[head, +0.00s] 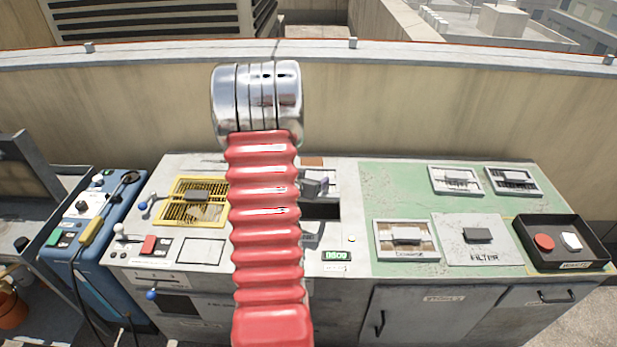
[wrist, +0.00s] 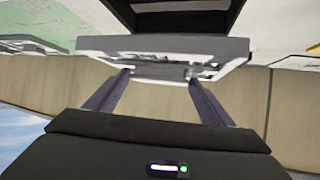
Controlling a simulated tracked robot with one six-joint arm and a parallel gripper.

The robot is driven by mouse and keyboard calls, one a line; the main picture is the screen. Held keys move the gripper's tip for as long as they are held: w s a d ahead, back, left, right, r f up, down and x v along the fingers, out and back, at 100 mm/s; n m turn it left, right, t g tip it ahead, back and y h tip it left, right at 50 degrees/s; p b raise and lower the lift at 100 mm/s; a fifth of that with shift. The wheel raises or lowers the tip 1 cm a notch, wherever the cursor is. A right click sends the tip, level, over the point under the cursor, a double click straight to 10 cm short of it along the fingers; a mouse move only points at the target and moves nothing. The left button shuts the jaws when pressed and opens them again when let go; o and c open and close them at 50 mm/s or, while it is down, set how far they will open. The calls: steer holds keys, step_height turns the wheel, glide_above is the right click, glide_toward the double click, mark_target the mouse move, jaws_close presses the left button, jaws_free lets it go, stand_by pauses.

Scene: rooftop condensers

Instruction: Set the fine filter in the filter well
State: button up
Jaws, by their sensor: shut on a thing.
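My gripper (wrist: 160,78) is shut on a pale framed filter (wrist: 165,46) in the wrist view. I cannot tell from its face whether it is the fine one. A dark rectangular opening (wrist: 188,14), which looks like the filter well, lies just beyond the frame. In the head view the held filter (head: 317,177) shows just right of my red arm, which hides part of it. The dark opening (head: 320,210) shows just in front of it. I cannot tell whether the frame touches the opening's edge.
Two framed filters (head: 456,180) (head: 513,181) lie at the back of the green mat, another (head: 406,240) in front. Beside it lies a plate marked FILTER (head: 463,249). A black tray (head: 560,264) stands far right. A yellow grille (head: 183,213) is on the left.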

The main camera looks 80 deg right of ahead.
steer(key=shift+f, duration=5.9)
